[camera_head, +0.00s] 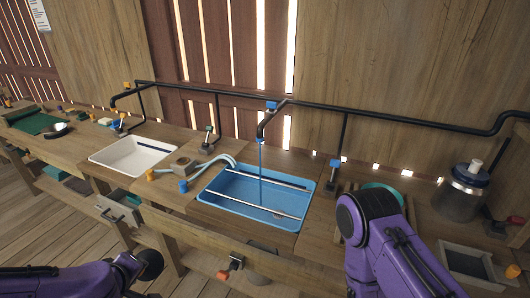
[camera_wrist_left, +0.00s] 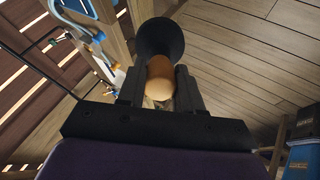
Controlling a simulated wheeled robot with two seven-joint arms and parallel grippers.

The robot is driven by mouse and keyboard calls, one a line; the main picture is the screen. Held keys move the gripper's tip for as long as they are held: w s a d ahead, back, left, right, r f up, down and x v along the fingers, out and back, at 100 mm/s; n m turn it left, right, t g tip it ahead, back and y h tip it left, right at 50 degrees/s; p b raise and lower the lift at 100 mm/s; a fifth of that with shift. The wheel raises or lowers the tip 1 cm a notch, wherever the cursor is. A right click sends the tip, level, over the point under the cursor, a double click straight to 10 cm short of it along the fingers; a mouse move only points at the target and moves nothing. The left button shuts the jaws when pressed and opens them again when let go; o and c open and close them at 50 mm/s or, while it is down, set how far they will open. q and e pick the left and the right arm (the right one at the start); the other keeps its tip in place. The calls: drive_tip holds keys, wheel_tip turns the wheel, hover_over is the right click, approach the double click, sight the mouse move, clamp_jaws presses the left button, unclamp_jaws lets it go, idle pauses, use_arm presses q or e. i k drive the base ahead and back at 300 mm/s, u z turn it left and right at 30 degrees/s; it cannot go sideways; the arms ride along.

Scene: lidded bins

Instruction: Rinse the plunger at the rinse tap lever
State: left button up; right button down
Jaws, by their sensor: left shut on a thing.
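The plunger shows its black cup (camera_head: 150,265) at the lower left of the head view. In the left wrist view its black cup (camera_wrist_left: 160,38) and orange-brown handle (camera_wrist_left: 160,78) are seen close up. My left gripper (camera_wrist_left: 159,88) is shut on the handle. In the head view the plunger is low in front of the bench, left of and away from the blue basin (camera_head: 215,212). A tap (camera_head: 264,129) stands over this basin, and a thin blue stream (camera_head: 262,165) falls from it. A blue-topped lever (camera_head: 334,170) stands right of the basin. My right gripper is out of view.
A white basin (camera_head: 95,158) is set in the bench on the left. A glass jar (camera_head: 460,200) stands at the right. My right arm covers part of the bench's right side. Black pipes run along the back.

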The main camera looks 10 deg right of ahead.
sight(335, 163)
drive_tip(key=z, duration=0.3)
drive_tip(key=i, duration=0.8)
drive_tip(key=z, duration=0.55)
